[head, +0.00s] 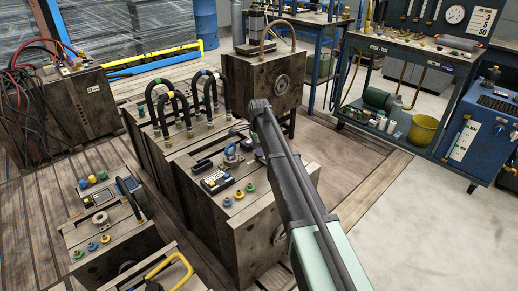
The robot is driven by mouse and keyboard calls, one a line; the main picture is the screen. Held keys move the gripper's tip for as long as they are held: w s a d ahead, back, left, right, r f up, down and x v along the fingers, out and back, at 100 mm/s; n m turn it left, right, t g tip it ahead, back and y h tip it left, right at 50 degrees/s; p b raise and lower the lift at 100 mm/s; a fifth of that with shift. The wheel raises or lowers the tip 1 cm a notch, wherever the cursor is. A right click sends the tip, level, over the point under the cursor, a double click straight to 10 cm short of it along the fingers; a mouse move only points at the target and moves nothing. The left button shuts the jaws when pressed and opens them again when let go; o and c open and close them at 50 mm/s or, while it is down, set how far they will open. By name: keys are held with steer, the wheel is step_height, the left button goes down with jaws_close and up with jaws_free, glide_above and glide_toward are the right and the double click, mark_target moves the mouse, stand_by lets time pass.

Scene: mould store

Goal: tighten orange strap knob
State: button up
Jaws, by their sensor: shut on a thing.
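My gripper cannot be made out; the arm hides that area. A small purple part (258,153) shows beside the arm.
Black looped hoses (175,105) stand behind on the block row. Another block with knobs (100,220) is at left, and a yellow handle (170,268) at bottom. A blue cabinet (485,135) and workbench (415,52) stand right. Floor (410,230) at lower right is clear.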

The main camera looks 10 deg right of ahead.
steer(key=shift+m, duration=0.5)
steer(key=o, duration=0.9)
step_height(320, 180, up, 11)
steer(key=p, duration=1.1)
steer(key=shift+f, duration=0.1)
